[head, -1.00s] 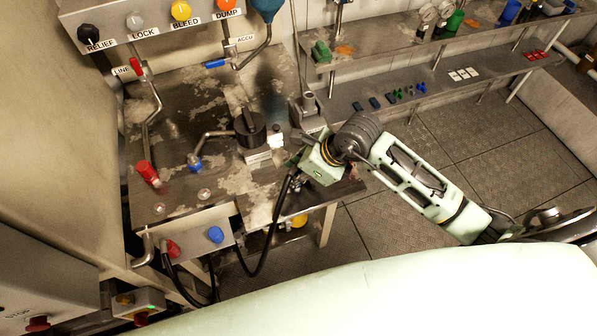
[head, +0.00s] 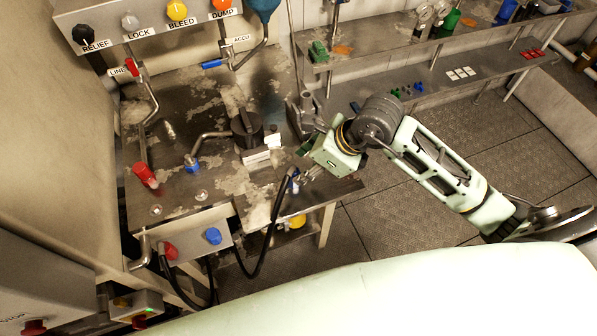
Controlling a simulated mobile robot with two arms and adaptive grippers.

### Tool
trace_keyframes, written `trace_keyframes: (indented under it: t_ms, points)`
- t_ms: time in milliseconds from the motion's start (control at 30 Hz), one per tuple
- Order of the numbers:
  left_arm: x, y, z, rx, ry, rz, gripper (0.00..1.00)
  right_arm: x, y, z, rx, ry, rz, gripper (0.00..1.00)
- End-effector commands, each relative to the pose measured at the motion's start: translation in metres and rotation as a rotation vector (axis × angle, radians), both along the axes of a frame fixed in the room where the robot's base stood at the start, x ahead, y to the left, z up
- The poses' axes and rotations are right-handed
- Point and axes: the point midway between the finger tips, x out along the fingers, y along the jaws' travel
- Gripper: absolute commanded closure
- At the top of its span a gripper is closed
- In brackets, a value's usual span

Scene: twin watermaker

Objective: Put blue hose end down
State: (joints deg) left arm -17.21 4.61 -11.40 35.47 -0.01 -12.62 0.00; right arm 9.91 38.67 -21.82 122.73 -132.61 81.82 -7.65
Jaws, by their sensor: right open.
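The blue hose end (head: 294,184) is at the top of a black hose (head: 267,225), at the right front edge of the metal bench (head: 185,110). The hose loops down from the front panel. My right gripper (head: 303,178) is open, its fingers just right of the hose end. I cannot tell whether a finger still touches it. I cannot tell whether the hose end rests on the bench top. My left gripper is not in view.
A black-topped round device (head: 248,128) with a white label block stands left of the gripper. A blue fitting (head: 191,163) on a bent pipe and a red fitting (head: 146,174) are farther left. A panel with red and blue knobs (head: 212,236) is in front. Shelves (head: 440,85) stand at back right.

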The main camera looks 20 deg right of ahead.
Motion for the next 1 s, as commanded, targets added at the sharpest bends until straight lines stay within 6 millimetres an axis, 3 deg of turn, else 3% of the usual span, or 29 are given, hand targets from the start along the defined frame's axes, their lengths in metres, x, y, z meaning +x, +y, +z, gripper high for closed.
trace_keyframes:
  t_ms: [100,300,767,867,1000]
  points:
    - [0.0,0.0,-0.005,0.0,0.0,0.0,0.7,-0.008,-0.011,0.022,-0.003,-0.005,0.0,0.58]
    - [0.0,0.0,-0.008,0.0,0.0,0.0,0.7,-0.018,-0.02,0.047,-0.001,-0.001,-0.001,0.58]
    - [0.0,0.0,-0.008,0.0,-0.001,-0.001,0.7,-0.021,-0.022,0.055,0.004,0.002,0.001,0.58]
    - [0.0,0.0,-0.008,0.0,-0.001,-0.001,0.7,-0.024,-0.007,0.058,0.063,-0.001,0.014,0.58]
    - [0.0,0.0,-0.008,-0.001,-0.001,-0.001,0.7,-0.033,0.051,0.08,0.328,-0.012,0.05,0.58]
